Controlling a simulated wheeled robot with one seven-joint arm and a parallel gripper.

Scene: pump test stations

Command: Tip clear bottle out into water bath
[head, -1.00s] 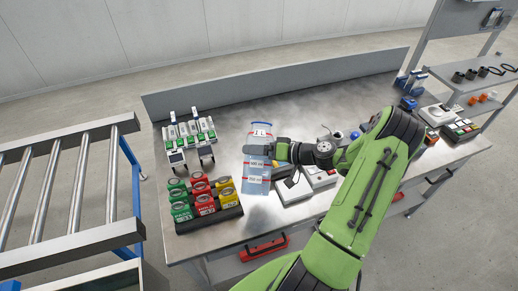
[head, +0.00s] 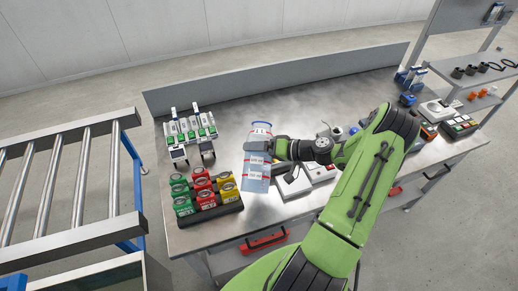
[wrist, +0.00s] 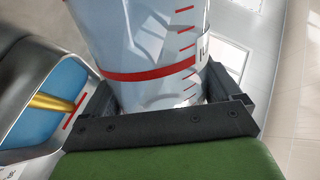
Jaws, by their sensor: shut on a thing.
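The clear bottle (head: 256,183) is in my gripper (head: 266,150), above the front part of the steel bench. It is a see-through vessel with a blue ring at its top, white labels and red marks. In the wrist view the bottle (wrist: 145,40) stands between the dark fingers (wrist: 175,105), with a red band and red graduation lines on its wall. Its lower end hangs over the bench's front area in the head view. I cannot tell whether it holds liquid. I cannot pick out the water bath for certain in either view.
Red, green and yellow containers (head: 201,187) stand in a dark tray left of the bottle. A roller conveyor (head: 65,190) is at left. A red-handled drawer (head: 264,241) is below. The bench (head: 235,110) is clear behind the bottle.

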